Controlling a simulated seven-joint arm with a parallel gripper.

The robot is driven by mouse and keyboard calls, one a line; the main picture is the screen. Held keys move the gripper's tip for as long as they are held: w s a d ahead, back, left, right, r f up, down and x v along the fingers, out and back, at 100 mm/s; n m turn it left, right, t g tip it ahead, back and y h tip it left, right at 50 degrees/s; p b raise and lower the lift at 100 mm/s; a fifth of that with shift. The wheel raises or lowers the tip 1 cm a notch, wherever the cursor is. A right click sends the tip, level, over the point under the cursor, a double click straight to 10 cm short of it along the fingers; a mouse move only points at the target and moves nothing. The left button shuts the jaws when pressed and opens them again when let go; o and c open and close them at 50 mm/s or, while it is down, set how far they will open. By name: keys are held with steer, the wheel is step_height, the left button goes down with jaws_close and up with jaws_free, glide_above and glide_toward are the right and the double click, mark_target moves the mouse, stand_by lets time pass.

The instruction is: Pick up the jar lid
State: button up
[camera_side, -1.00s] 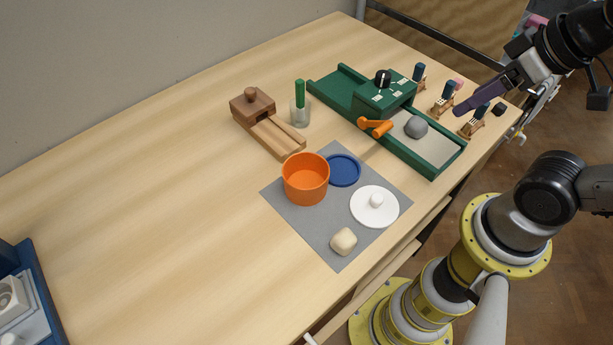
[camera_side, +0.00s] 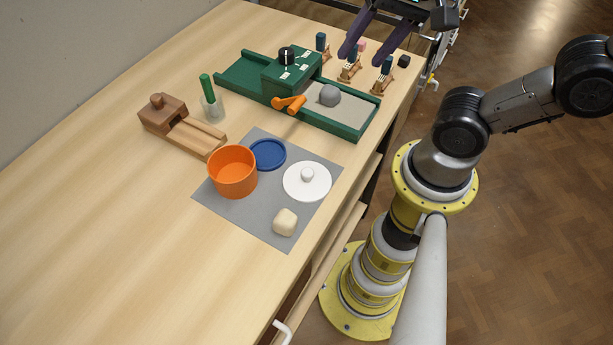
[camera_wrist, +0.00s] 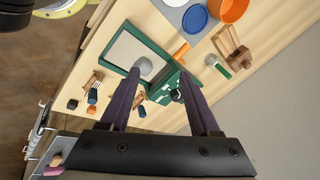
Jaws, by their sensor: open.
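The jar lid (camera_side: 307,183) is a flat white disc with a round knob. It lies knob up on the right part of a grey mat (camera_side: 247,222) in the side view. An orange pot (camera_side: 232,173) and a blue round dish (camera_side: 268,155) are also on the mat, left of the lid. My gripper (camera_side: 368,52) is open and empty, high at the top of the side view, well away from the lid. In the wrist view its two dark purple fingers (camera_wrist: 157,88) are spread above the green machine; the lid is not seen there.
A green machine (camera_side: 340,131) with an orange handle and grey ball stands behind the mat. Several small wooden stands (camera_side: 349,68) line the table's right edge. A wooden block device (camera_side: 163,115) and a green-handled tool (camera_side: 207,88) are at left. A cream lump (camera_side: 285,222) sits near the lid.

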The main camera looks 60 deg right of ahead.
steer(key=w+a+m+g, duration=0.2)
steer(key=w+a+m, duration=0.1)
steer(key=a+m, duration=0.2)
steer(key=g, duration=0.3)
glide_toward(307, 171)
steer(key=shift+y, duration=0.3)
steer(key=shift+s+a+f, duration=0.1)
steer(key=shift+a+f, duration=0.05)
steer(key=shift+f, duration=2)
steer(key=shift+s+a+f, duration=0.1)
steer(key=shift+a+f, duration=0.05)
steer(key=shift+f, duration=2)
jaws_close()
